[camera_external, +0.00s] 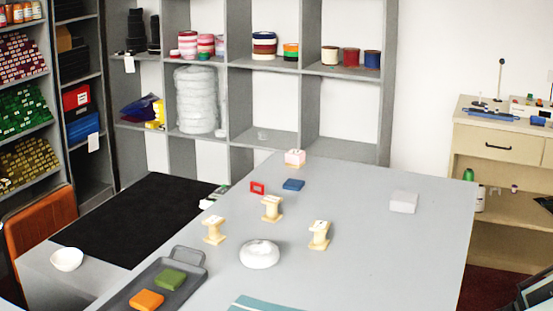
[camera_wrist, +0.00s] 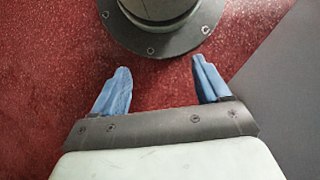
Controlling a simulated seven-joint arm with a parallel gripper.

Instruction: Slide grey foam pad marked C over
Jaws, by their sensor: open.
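A light grey block-like pad (camera_external: 404,203) lies on the right part of the grey table in the external view. It looks like the grey foam pad, but no letter can be read on it. Nothing touches it. My gripper (camera_wrist: 160,66) shows in the wrist view with its two blue fingers spread apart and nothing between them. It is over the red floor (camera_wrist: 60,60), beside a dark round base with bolts. The gripper does not show clearly in the external view, and the pad is not in the wrist view.
A dark tray (camera_external: 190,290) holds green and orange pads. The table around the grey pad is clear.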

